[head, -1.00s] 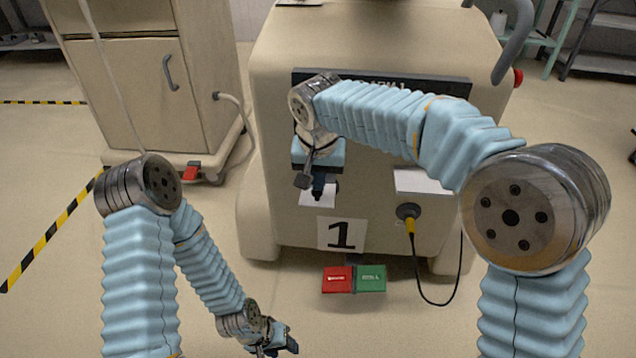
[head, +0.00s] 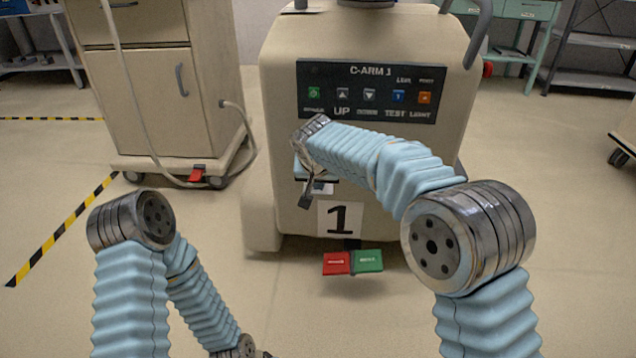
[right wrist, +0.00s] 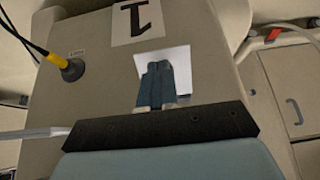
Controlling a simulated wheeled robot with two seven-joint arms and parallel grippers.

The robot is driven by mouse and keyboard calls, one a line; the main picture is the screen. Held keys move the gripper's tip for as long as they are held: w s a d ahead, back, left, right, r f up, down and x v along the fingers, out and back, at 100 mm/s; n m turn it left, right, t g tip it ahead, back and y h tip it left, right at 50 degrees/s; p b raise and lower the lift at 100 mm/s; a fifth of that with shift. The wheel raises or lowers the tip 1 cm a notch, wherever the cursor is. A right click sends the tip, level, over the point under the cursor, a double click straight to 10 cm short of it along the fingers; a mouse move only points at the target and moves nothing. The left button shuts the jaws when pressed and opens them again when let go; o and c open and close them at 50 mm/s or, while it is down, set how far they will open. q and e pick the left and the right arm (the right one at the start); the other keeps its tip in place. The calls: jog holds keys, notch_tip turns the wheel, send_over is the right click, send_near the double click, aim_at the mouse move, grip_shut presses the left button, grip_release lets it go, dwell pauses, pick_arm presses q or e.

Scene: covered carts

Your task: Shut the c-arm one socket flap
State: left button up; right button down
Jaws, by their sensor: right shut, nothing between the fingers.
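C-arm one is the beige cart (head: 400,215) in front of me, marked C-ARM 1 and 1. In the right wrist view its front (right wrist: 105,85) appears upside down, with a white square plate (right wrist: 182,68) behind my right fingers. I cannot tell whether this plate is the socket flap, or whether the fingers touch it. A pale panel edge (right wrist: 38,133) shows at the left, below the socket with the yellow plug (right wrist: 66,63). My right gripper (head: 317,188) is shut and empty close to the front; it also shows in the right wrist view (right wrist: 155,72). My left gripper is below the head picture.
A button panel (head: 370,92) is on the cart's upper front. A red and green pedal pair (head: 352,262) lies at its foot. Another cart (head: 140,85) with a hose stands left. My right forearm hides the socket area in the head view.

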notch_tip(320, 180, down, 7)
jog(key=w+b, duration=0.2)
dwell(0.6)
jog(key=shift+r, duration=0.1)
dwell(1.1)
